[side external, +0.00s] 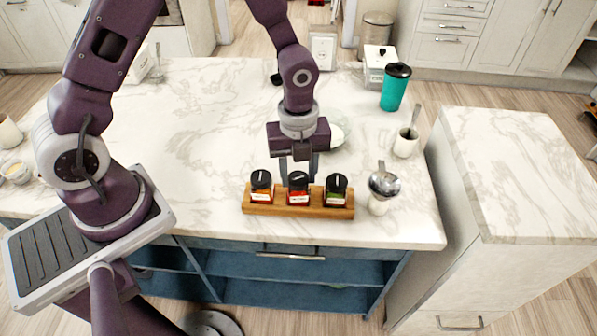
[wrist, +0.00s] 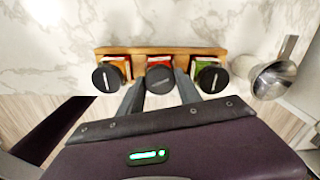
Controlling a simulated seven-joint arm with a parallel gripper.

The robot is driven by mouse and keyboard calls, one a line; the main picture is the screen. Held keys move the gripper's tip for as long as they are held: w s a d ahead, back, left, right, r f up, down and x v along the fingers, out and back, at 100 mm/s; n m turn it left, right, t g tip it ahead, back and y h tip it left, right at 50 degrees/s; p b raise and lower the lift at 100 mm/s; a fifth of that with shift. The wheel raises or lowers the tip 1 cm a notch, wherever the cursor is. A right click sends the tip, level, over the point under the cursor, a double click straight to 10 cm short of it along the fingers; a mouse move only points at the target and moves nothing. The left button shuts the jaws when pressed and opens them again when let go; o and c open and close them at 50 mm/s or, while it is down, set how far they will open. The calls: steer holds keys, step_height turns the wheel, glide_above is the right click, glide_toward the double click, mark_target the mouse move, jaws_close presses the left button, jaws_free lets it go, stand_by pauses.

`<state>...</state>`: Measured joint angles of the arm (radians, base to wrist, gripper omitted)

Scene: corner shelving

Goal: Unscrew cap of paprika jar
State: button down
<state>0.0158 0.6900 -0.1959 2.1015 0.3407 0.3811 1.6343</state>
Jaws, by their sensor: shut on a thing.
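Three spice jars with black caps stand in a row in a wooden rack (side external: 328,211). The middle jar (side external: 298,199) has red contents and a white label too small to read; it appears to be the paprika. Its black cap (wrist: 160,78) sits on top, with a pale line across it. My gripper (side external: 298,177) points down over the middle jar. In the wrist view its two fingers (wrist: 159,85) are on either side of this cap, shut on it. The jar stands upright in the rack.
An orange jar (side external: 261,192) stands left and a green jar (side external: 336,192) right, both close to my fingers. A metal ladle in a white holder (side external: 378,204) stands right of the rack. A teal tumbler (side external: 395,90) and a white cup (side external: 405,146) stand farther back.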

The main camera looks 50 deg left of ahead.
mark_target(299, 177)
steer(key=shift+r, duration=2)
steer(key=w+a+f+n, duration=0.1)
steer(key=w+a+n, duration=0.6)
steer(key=w+a, duration=0.55)
steer(key=w+a+f+n, duration=0.1)
steer(key=w+a+n, duration=0.65)
steer(key=a, duration=0.85)
steer(key=shift+m, duration=0.65)
steer(key=f, duration=0.3)
steer(key=w+f, duration=0.1)
steer(key=f, duration=0.5)
steer(key=shift+w+d+f, duration=0.1)
steer(key=shift+w+f, duration=0.05)
steer(key=shift+f, duration=0.2)
steer(key=shift+f, duration=0.1)
steer(key=c, duration=0.8)
jaws_free()
steer(key=shift+c, duration=0.2)
